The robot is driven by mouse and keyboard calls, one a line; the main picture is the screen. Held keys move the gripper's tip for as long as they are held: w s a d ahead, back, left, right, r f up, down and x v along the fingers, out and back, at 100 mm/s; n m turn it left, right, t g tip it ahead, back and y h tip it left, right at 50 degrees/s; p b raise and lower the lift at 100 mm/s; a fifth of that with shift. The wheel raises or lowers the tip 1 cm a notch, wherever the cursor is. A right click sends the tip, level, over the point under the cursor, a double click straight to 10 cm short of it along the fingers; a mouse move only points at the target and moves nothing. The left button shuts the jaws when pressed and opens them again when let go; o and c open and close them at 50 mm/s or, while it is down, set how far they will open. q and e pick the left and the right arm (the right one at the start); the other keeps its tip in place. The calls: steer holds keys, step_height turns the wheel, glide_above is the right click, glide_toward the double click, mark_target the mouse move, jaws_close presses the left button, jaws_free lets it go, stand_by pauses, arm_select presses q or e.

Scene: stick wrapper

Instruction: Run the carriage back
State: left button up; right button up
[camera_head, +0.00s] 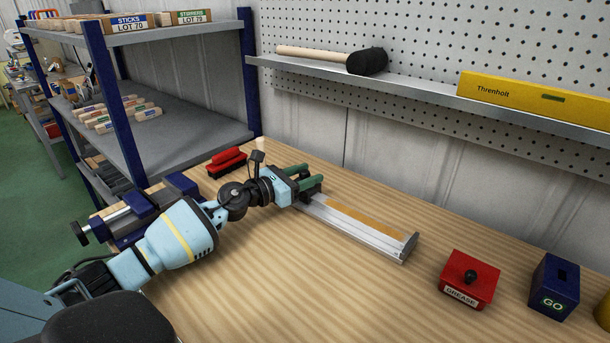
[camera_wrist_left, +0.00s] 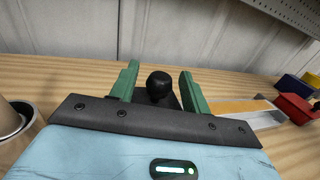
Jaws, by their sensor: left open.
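A grey rail (camera_head: 365,227) with an orange strip along its top lies on the wooden bench. It also shows in the left wrist view (camera_wrist_left: 255,117), to the right of my jaws. The carriage's dark round knob (camera_wrist_left: 159,86) stands between the green fingers of my left gripper (camera_wrist_left: 160,82). The fingers are open, with a gap on each side of the knob. In the head view my left gripper (camera_head: 312,185) is at the rail's far left end and hides most of the carriage. My right gripper does not show.
A red GREASE box (camera_head: 469,280) and a blue GO box (camera_head: 554,287) stand at the right. A blue vise (camera_head: 140,205) and a red brush (camera_head: 226,162) are at the left. A wall shelf holds a mallet (camera_head: 366,61) and a yellow box (camera_head: 530,97). The front bench is clear.

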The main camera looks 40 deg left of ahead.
mark_target(300, 178)
arm_select(q)
steer(key=v, duration=0.3)
steer(key=b+v, duration=0.1)
steer(key=v, duration=0.2)
steer(key=shift+f, duration=0.2)
steer(key=shift+v, duration=0.9)
steer(key=shift+r, duration=0.25)
